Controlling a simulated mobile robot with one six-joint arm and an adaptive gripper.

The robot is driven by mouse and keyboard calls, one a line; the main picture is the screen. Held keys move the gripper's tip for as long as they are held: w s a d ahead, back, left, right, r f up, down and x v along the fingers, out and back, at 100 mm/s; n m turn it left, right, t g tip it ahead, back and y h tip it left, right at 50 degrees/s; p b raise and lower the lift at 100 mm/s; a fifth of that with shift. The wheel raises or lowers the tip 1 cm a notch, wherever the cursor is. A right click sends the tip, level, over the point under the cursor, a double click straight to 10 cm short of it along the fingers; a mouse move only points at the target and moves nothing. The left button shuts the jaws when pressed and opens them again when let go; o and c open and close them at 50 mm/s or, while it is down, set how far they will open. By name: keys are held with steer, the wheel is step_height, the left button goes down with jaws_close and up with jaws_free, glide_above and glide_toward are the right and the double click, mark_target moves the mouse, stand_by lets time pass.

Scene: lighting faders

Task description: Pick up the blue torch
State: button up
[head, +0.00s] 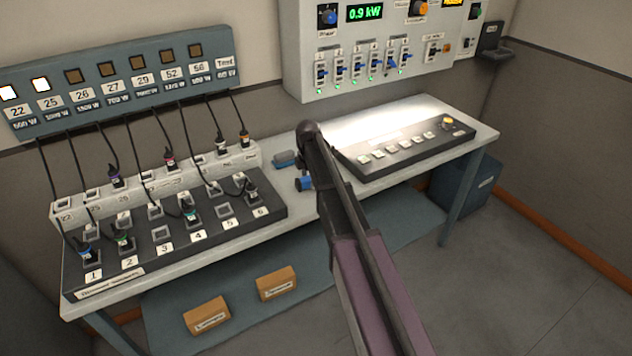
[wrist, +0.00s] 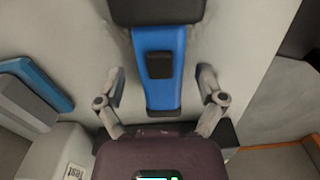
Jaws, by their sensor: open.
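The blue torch (wrist: 158,100) lies on the pale bench top in the wrist view, with a blue body, a black switch patch and a wide black end at the top of the picture. In the head view a small blue part of the torch (head: 304,184) shows just left of my arm, which hides the rest. My gripper (wrist: 161,82) is open, with one finger on each side of the torch's body. A gap shows between each finger and the torch. In the head view my gripper is hidden behind my arm.
A grey-blue object (head: 285,159) lies left of the torch. The patch panel (head: 145,240) with plugs and cables stands further left. A fader desk (head: 408,148) sits to the right. Two labelled orange-brown boxes (head: 207,315) are below the bench.

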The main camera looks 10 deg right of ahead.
mark_target(309, 177)
stand_by(0.3)
jaws_close()
steer(key=shift+r, duration=0.1)
stand_by(0.4)
step_height(309, 177, up, 4)
steer(key=p, duration=0.3)
steer(key=shift+f+p, duration=0.2)
steer(key=shift+p, duration=0.2)
steer(key=s+r+p, duration=0.1)
steer(key=s, duration=1.5)
steer(key=shift+r, duration=0.1)
steer(key=shift+r, duration=0.1)
steer(key=shift+r+p, duration=2.9)
steer(key=shift+p, duration=0.25)
